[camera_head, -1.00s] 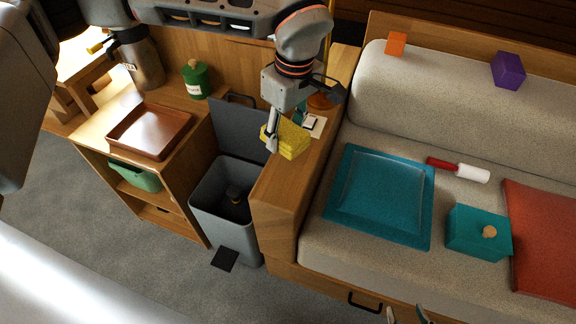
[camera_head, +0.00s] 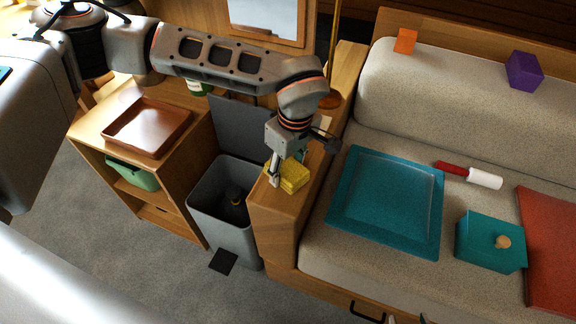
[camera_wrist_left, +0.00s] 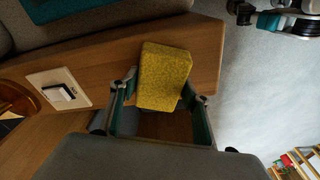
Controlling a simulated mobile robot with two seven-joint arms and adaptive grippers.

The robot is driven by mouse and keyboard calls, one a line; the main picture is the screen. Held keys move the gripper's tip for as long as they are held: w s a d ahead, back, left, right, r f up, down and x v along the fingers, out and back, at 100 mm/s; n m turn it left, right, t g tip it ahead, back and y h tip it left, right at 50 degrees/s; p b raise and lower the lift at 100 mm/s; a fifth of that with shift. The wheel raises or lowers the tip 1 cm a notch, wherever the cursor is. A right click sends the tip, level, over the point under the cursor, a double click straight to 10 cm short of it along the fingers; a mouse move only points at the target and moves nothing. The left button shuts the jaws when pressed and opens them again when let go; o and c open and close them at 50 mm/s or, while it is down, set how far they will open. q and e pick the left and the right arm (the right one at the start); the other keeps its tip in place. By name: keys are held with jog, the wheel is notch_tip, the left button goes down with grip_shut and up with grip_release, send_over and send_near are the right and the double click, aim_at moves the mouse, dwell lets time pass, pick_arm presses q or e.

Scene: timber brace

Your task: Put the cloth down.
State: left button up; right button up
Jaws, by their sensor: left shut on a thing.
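The yellow cloth (camera_head: 294,177) looks like a thick folded block. My left gripper (camera_head: 273,176) points down and is shut on it, over the wooden armrest top (camera_head: 283,203) at the left end of the sofa. In the left wrist view the cloth (camera_wrist_left: 165,77) sits between the two fingers (camera_wrist_left: 157,98), with the wood close beneath it. I cannot tell whether it touches the wood. Only fingertips of my right gripper (camera_head: 407,319) show at the bottom edge of the head view, set apart with nothing seen between them.
A grey bin (camera_head: 222,209) with its lid up stands left of the armrest. A white-framed switch (camera_wrist_left: 59,91) lies on the wood near the cloth. A teal tray (camera_head: 388,200), a teal box (camera_head: 490,243) and a red-handled roller (camera_head: 468,174) are on the sofa seat.

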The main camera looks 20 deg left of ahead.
aim_at(288, 166)
pick_arm(q)
jog(key=o, duration=1.1)
pick_arm(e)
jog(key=shift+s+f, duration=0.2)
pick_arm(q)
jog(key=r, duration=0.1)
jog(key=r+p, duration=0.1)
jog(key=r, duration=0.3)
jog(key=shift+d+r, duration=0.25)
jog(key=shift+d, duration=0.05)
notch_tip(288, 166, up, 7)
jog(key=p, duration=0.2)
jog(key=shift+s+d+f, duration=0.15)
jog(key=shift+s+d, duration=0.15)
jog(key=shift+d, duration=0.1)
pick_arm(e)
jog(key=shift+s+d, duration=0.25)
jog(key=shift+d, duration=0.25)
jog(key=shift+w+a+r, duration=0.1)
jog(key=shift+a+r, duration=0.05)
jog(key=shift+r, duration=0.05)
